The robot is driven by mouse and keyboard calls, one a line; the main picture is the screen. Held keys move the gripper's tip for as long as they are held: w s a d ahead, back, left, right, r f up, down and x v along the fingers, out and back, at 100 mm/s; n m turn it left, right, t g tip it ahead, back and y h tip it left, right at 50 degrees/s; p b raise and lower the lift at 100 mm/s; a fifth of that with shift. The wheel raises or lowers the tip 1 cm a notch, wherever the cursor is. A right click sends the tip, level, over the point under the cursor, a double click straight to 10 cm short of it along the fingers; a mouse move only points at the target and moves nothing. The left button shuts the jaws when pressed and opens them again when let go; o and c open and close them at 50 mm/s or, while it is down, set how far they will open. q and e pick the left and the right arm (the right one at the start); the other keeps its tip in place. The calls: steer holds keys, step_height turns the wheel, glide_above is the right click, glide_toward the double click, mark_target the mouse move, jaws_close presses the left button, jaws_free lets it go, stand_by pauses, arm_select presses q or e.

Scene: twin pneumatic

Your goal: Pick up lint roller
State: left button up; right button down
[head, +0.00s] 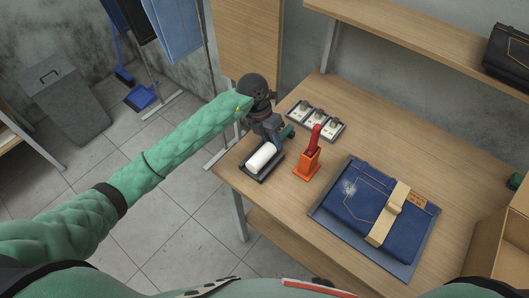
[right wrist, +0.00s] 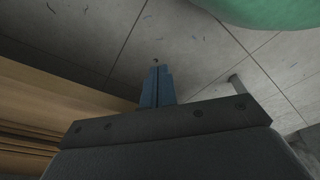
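The lint roller (head: 262,156) shows as a white cylinder lying in a small dark tray (head: 252,172) at the table's left edge. My left gripper (head: 279,136) is right at the roller's far end, over the tray's back side. A small teal piece, perhaps the roller's handle, shows beside its fingers. The gripper and wrist hide that end, so I cannot tell whether the fingers are apart or closed on it. In the right wrist view, my right gripper (right wrist: 157,84) has its two blue fingers together with nothing between them, above the grey tiled floor.
An orange holder (head: 307,164) with a red-handled tool stands just right of the tray. Folded jeans (head: 355,195) lie on a mat at right. A shelf (head: 430,40) overhangs the back; a cardboard box (head: 500,235) stands far right.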

arm_select(q)
steer(key=shift+c, duration=0.2)
jaws_close()
arm_select(e)
steer(key=shift+d, duration=0.1)
arm_select(q)
steer(key=shift+r, duration=0.1)
arm_select(e)
steer(key=shift+f, duration=0.1)
